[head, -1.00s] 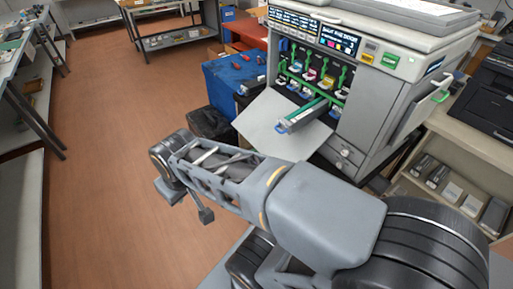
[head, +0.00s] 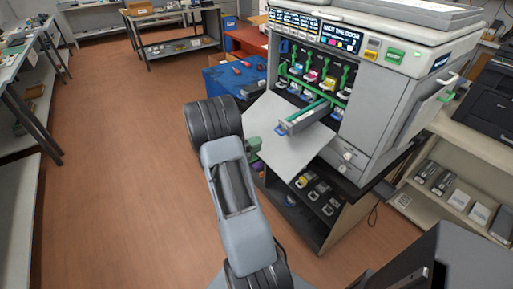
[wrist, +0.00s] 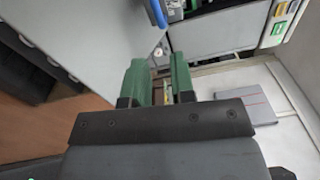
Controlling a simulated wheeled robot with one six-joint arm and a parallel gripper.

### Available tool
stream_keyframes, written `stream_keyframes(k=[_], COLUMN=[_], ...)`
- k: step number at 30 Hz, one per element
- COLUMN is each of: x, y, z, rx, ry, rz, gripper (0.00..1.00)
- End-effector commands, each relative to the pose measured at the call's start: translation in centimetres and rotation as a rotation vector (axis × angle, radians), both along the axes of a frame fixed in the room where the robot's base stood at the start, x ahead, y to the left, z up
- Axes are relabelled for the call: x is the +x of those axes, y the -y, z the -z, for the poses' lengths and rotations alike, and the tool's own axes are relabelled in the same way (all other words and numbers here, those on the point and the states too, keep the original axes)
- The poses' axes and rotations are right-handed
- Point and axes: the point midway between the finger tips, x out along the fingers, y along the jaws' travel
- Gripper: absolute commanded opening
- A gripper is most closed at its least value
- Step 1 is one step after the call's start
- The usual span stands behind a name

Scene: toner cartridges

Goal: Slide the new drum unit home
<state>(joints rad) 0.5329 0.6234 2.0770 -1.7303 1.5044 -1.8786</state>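The printer (head: 385,95) stands at the right with its front open and its grey door panel (head: 265,125) folded down. A long grey drum unit (head: 303,118) with a green top strip sticks partly out of one slot, over the door. Its blue end (head: 281,131) faces out. My gripper (head: 254,148) is low beside the door's left edge, mostly hidden by my arm, apart from the drum unit. In the wrist view my gripper's green fingers (wrist: 160,82) stand apart with nothing clearly held between them. A blue curved part (wrist: 157,13) shows at the top there.
Inside the printer, several coloured cartridges with green levers (head: 328,79) sit in a row. A blue bin (head: 228,83) with red items on top stands left of the printer. Dark shelves (head: 300,205) with small parts lie under the door. Open floor (head: 110,170) is at the left.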

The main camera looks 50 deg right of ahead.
Motion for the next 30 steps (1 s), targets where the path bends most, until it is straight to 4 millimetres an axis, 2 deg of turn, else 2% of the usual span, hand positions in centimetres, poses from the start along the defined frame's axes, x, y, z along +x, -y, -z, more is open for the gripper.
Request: stream_keyframes(k=[1, 6, 21, 30], x=[0.0, 0.1, -1.9, -2.6], y=[0.5, 1.9, 7.9, 10.1], z=[0.6, 1.1, 0.1, 0.0], rx=[-0.001, -0.005, -0.004, -0.003], ry=[-0.053, -0.136, -0.137, -0.137], rz=[-0.010, -0.033, -0.034, -0.035], gripper=[0.23, 0.23, 0.23, 0.23])
